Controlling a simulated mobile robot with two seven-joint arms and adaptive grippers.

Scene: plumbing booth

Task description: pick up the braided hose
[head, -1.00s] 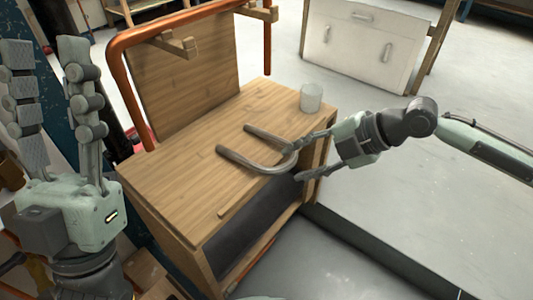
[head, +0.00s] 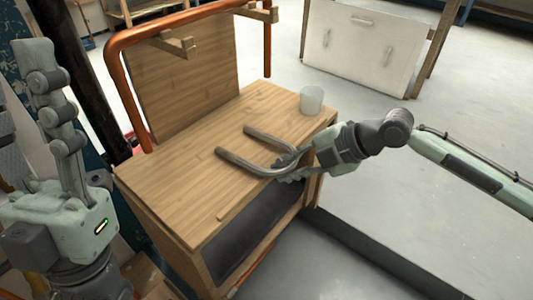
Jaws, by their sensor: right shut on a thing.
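The braided hose (head: 245,163) is a grey U-shaped tube lying on the wooden bench top (head: 175,180). Its two ends point left and its bend is at the right, by the bench's edge. My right gripper (head: 289,167) comes in from the right and is shut on the hose at the bend, which its fingers partly hide. My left gripper (head: 22,85) is at the left edge of the view, fingers up, open and empty, away from the hose. One of its fingers is partly cut off by the picture edge.
A translucent cup (head: 311,100) stands on the bench behind my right gripper. A thin wooden strip (head: 239,203) lies at the bench's front edge. An orange pipe frame (head: 128,90) and wooden back panel (head: 185,80) rise behind. The left bench top is clear.

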